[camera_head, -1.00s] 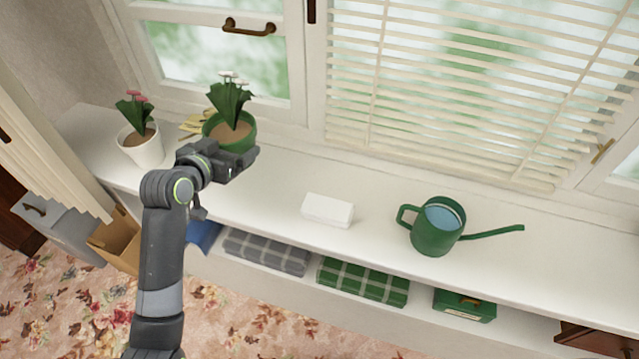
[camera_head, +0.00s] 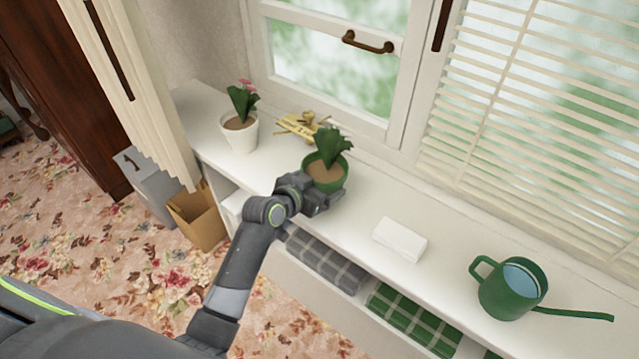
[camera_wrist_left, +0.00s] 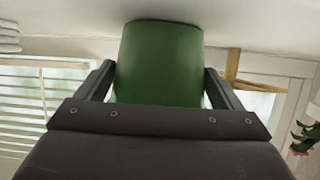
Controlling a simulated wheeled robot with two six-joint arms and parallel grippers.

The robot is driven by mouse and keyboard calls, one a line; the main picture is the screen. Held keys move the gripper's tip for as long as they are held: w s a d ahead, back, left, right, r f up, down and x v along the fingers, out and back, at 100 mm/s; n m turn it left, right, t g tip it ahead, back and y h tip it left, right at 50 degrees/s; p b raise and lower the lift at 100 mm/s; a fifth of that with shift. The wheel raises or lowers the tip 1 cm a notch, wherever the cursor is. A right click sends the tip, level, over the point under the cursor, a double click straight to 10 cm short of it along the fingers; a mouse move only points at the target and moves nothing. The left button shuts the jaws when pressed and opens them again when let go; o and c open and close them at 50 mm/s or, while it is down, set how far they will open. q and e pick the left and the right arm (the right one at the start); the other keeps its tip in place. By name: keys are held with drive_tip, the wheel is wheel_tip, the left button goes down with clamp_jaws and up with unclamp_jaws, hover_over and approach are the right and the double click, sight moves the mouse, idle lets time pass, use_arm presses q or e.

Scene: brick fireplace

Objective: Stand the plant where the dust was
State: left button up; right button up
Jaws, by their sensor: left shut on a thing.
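The plant with dark green leaves stands in a green pot (camera_head: 326,172), upright, over the left half of the white window sill. My left gripper (camera_head: 318,200) is shut on this pot from the front. In the left wrist view the green pot (camera_wrist_left: 160,65) sits between the two fingers and hides what is behind it. I cannot tell whether its base touches the sill. A second plant with pink flowers stands in a white pot (camera_head: 239,132) to its left. I see no dust on the sill. My right gripper is not in view.
A yellow bundle (camera_head: 302,124) lies behind the two pots. A white block (camera_head: 400,240) and a green watering can (camera_head: 510,290) stand to the right. Folded cloths (camera_head: 325,262) fill the shelf below. Bare sill lies between the green pot and the white block.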

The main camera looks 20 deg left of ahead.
use_arm(q)
drive_tip(key=shift+r, duration=0.1)
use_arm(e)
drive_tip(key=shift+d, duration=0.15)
use_arm(q)
drive_tip(key=o, duration=1.1)
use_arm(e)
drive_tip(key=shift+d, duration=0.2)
use_arm(q)
drive_tip(key=shift+o, duration=0.2)
drive_tip(key=shift+r, duration=0.1)
drive_tip(key=shift+s+a, duration=0.15)
drive_tip(key=shift+s, duration=0.25)
drive_tip(key=v, duration=1.1)
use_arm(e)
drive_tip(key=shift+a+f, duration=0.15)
use_arm(q)
drive_tip(key=shift+r, duration=0.15)
